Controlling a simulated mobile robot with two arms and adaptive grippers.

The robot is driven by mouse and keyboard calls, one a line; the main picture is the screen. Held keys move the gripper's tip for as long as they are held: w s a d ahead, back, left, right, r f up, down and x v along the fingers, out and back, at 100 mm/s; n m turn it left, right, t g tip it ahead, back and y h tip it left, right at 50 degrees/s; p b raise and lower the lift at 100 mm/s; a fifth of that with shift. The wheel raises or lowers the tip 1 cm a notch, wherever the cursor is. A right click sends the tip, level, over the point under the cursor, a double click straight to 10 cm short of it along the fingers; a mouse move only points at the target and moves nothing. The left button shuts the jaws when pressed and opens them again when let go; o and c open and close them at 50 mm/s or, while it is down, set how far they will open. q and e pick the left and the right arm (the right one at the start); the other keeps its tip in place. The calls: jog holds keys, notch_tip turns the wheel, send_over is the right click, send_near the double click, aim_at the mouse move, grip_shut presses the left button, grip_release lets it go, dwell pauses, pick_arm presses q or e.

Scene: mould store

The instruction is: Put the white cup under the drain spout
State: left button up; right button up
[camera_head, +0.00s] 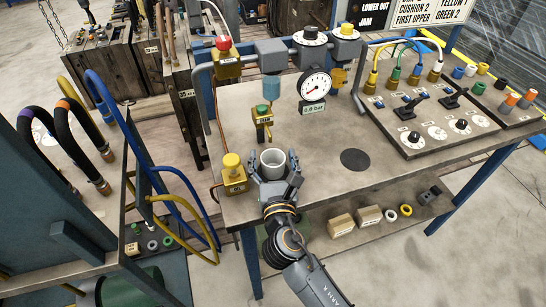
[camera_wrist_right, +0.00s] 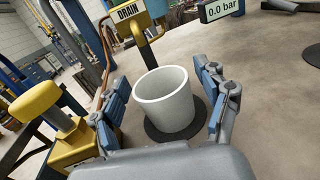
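The white cup (camera_head: 273,163) stands upright at the front edge of the bench. In the right wrist view the cup (camera_wrist_right: 164,105) rests on a dark round disc (camera_wrist_right: 191,127). My right gripper (camera_head: 274,166) is open around the cup, with one finger on each side; in the wrist view gaps show between the fingers and the cup wall. A yellow block labelled DRAIN (camera_wrist_right: 128,20) carries a dark spout (camera_wrist_right: 150,52) just behind the cup. In the head view the yellow drain fitting (camera_head: 263,113) has a green knob. My left gripper is out of view.
A yellow-knobbed block (camera_head: 233,172) stands close left of my gripper. A pressure gauge (camera_head: 315,86) and piping stand behind. Another dark disc (camera_head: 355,160) lies on clear bench to the right. A valve panel (camera_head: 425,115) is farther right.

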jog(key=shift+s+r, duration=0.1)
jog(key=shift+s, duration=0.05)
jog(key=s, duration=0.7)
jog(key=s+d+b, duration=0.1)
jog(key=s, duration=0.2)
jog(key=shift+s, duration=0.85)
